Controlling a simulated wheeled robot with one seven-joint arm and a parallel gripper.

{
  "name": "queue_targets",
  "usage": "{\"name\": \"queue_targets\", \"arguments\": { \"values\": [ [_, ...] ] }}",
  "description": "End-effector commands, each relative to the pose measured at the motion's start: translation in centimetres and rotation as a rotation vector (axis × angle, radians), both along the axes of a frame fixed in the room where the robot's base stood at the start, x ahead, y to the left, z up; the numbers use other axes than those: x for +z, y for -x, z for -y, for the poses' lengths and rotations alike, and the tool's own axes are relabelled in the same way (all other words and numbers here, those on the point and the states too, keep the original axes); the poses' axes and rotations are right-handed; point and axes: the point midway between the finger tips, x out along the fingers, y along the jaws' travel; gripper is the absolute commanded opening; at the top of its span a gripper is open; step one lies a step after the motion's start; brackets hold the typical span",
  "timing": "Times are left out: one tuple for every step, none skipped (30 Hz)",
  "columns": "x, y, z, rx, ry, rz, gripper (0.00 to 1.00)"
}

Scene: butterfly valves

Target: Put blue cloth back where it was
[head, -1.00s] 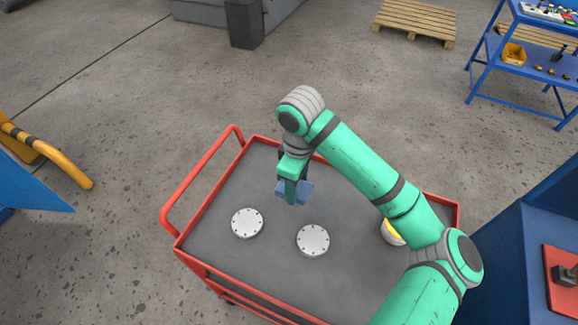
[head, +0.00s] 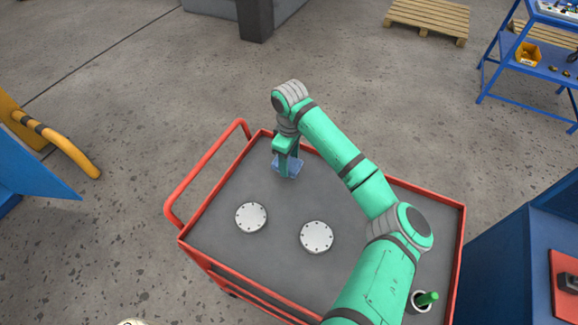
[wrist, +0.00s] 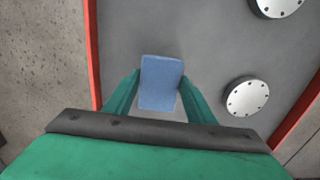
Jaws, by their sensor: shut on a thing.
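The blue cloth (head: 288,167) is a small folded rectangle at the far left part of the trolley top. In the wrist view the cloth (wrist: 160,83) lies between the two green fingers. My gripper (head: 287,170) is shut on the cloth, with its fingers pointing down at the grey surface. The cloth is at or very near the trolley top (head: 225,190); I cannot tell whether it touches. My gripper also shows in the wrist view (wrist: 158,95).
Two round metal discs (head: 251,217) (head: 316,237) with bolt holes lie nearer on the trolley. A cup with a green-handled thing (head: 422,299) stands at the near right. A red rim (head: 435,197) edges the trolley. The surface around the discs is clear.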

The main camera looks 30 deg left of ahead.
Motion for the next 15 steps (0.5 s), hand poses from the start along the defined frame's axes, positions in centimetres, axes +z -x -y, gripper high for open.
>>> {"name": "queue_targets", "arguments": {
  "values": [
    [-0.2,-0.1,-0.1,0.0,0.001,0.0,0.29],
    [-0.3,-0.2,-0.2,0.0,0.001,0.0,0.29],
    [-0.5,-0.3,-0.3,0.0,0.002,0.0,0.29],
    [-0.7,-0.4,-0.4,0.001,0.002,0.0,0.29],
    [-0.9,-0.5,-0.5,0.001,0.002,0.001,0.29],
    [-1.5,-0.5,-0.4,0.0,0.002,0.0,0.29],
    [-1.9,-0.5,-0.4,0.0,0.003,0.0,0.29],
    [-2.4,-0.5,-0.4,0.0,0.003,0.0,0.29],
    [-2.9,-0.5,-0.4,0.0,0.003,0.0,0.29],
    [-3.3,-0.5,-0.3,0.0,0.003,0.0,0.29],
    [-3.5,-0.5,-0.4,0.0,0.002,0.0,0.29],
    [-3.7,-0.5,-0.4,0.0,0.001,0.001,0.29],
    [-3.8,-0.5,-0.4,0.0,0.001,0.001,0.29],
    [-3.8,-0.5,-0.4,0.0,0.001,0.001,0.29],
    [-3.8,-0.5,-0.4,0.0,0.0,0.001,0.29]
  ]
}}
